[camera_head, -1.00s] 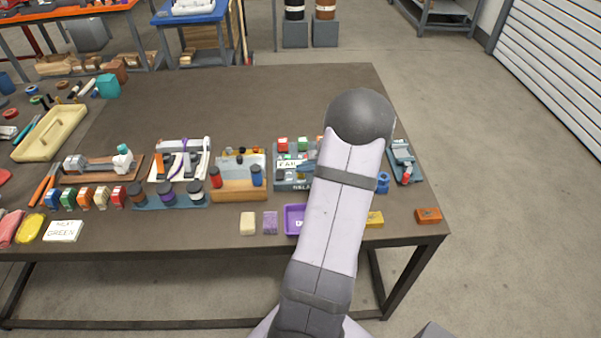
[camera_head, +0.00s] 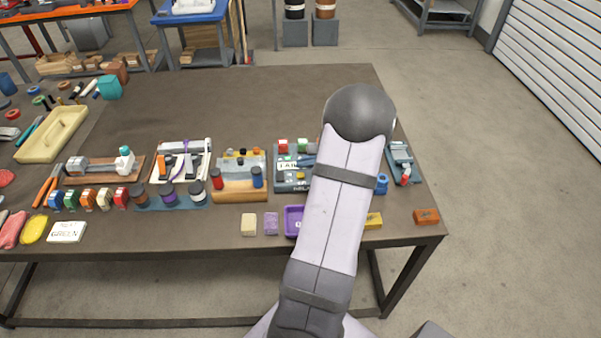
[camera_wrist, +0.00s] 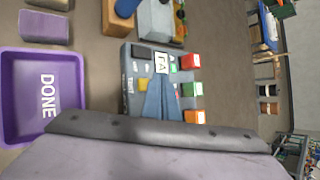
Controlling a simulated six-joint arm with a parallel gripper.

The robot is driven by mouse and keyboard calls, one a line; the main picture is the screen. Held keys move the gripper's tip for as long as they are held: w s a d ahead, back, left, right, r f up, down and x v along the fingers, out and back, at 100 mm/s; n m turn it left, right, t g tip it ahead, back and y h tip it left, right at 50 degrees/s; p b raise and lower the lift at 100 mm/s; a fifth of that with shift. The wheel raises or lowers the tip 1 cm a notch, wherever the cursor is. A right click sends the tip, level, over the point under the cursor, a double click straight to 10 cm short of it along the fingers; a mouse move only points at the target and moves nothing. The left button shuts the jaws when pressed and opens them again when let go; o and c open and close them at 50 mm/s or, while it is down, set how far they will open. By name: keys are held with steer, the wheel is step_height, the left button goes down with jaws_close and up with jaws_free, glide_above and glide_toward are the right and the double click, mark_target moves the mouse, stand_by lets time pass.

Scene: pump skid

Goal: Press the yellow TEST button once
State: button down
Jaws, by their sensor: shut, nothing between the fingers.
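The relay panel (camera_head: 283,178) stands near the table's front edge, partly hidden behind my arm. It also shows in the wrist view (camera_wrist: 130,98). A small yellow button (camera_wrist: 142,85) sits on its face, left of my fingers in the wrist view. It shows as a small yellow spot (camera_head: 300,175) in the head view. Its lettering is too small to read. My gripper (camera_wrist: 160,80) is shut and empty, with its blue-grey fingertips over the panel beside the yellow button. I cannot tell whether the tips touch the panel.
A purple DONE tray (camera_wrist: 14,55) lies in front. A wooden stand with red and blue knobs (camera_head: 240,190) is left of the panel.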

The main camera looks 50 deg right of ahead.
mark_target(304, 177)
steer(key=shift+r+p, duration=1.05)
steer(key=shift+r, duration=0.8)
